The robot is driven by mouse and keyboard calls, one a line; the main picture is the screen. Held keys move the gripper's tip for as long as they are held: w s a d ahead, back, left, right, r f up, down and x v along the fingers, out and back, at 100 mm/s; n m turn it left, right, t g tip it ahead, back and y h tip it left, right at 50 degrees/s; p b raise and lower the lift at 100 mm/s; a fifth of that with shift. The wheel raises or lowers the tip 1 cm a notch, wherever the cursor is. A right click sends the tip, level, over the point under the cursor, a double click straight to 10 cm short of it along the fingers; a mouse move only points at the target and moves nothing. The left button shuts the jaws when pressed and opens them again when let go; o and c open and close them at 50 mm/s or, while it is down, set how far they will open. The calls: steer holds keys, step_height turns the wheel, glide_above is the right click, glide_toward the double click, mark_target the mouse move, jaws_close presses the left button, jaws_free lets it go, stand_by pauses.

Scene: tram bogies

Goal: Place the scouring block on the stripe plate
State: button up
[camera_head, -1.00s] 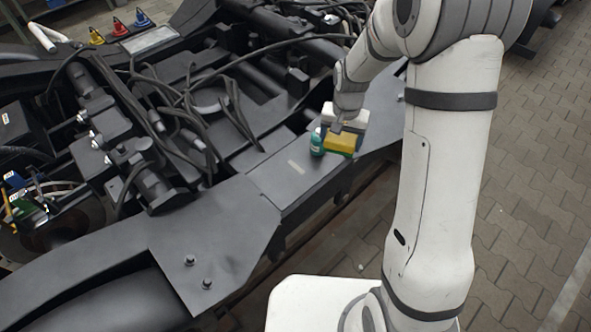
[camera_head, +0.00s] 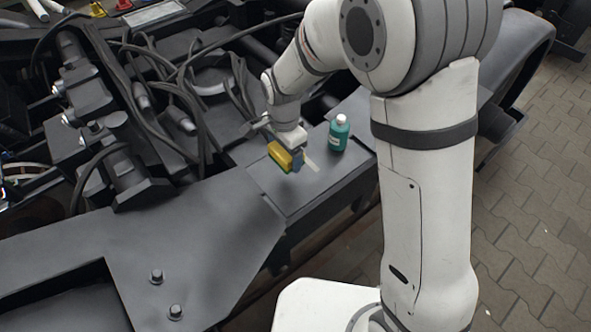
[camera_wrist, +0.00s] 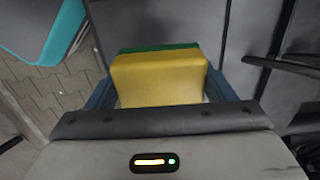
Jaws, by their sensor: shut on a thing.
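The scouring block (camera_head: 281,156), yellow with a green layer, is held in my gripper (camera_head: 292,160). In the wrist view the block (camera_wrist: 160,78) sits between the two blue fingers, yellow face towards the camera and green along its far edge. The stripe plate (camera_head: 288,197) is a dark flat plate on the bogie frame with a pale stripe, partly hidden behind the gripper. The block is over or close to the plate's left part, beside the stripe; whether it touches the plate I cannot tell.
A green bottle with a white cap (camera_head: 339,134) stands on the frame right of my gripper. Cables (camera_head: 165,90) and dark machine parts fill the area to the left. A flat frame section (camera_head: 190,230) at front left is bare except for bolts.

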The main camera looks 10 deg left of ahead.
mark_target(285, 179)
steer(key=f+b, duration=0.1)
steer(key=f, duration=0.3)
steer(key=f+b, duration=0.1)
steer(key=f, duration=0.3)
steer(key=shift+s+a, duration=0.15)
steer(key=shift+a, duration=0.05)
steer(key=shift+f+b, duration=0.2)
steer(key=shift+b, duration=0.15)
steer(key=o, duration=1)
steer(key=shift+r, duration=0.1)
